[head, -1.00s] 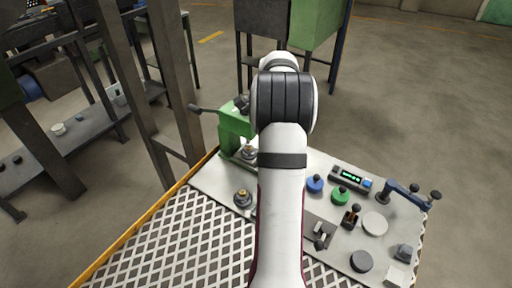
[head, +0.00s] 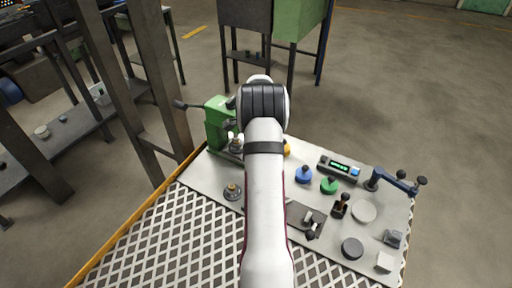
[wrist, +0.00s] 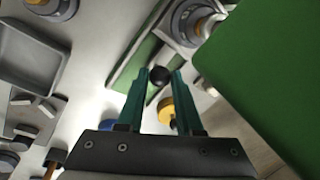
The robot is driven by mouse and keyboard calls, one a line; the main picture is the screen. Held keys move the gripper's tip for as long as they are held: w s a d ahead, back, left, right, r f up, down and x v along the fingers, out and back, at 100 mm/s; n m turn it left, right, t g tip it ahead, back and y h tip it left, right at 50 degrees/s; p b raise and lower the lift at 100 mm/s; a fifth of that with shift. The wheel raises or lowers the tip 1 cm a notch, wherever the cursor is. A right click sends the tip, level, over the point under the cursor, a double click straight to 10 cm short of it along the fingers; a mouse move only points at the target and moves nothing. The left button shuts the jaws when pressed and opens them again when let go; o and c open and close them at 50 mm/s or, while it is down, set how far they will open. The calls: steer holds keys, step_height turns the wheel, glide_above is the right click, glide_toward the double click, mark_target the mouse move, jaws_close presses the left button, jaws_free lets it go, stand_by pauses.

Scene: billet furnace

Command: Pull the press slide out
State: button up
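The green press (head: 217,120) stands at the back left of the bench top, with a dark lever reaching left. In the wrist view its green body (wrist: 270,75) fills the right side. Beside it lies a grey and green slide strip (wrist: 138,75) with a round black knob (wrist: 160,75). My gripper (wrist: 160,80) is open, its two teal fingers pointing at the strip. The knob shows between the fingertips with a gap on each side; I cannot tell whether it is at fingertip depth. In the head view my arm hides the gripper and the slide.
A yellow knob (wrist: 167,110) is close to the right finger. A blue knob (head: 304,174), a green knob (head: 329,185), a display box (head: 339,167) and a blue-handled crank (head: 395,182) stand to the right.

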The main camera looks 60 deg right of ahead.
jaws_close()
stand_by(1.0)
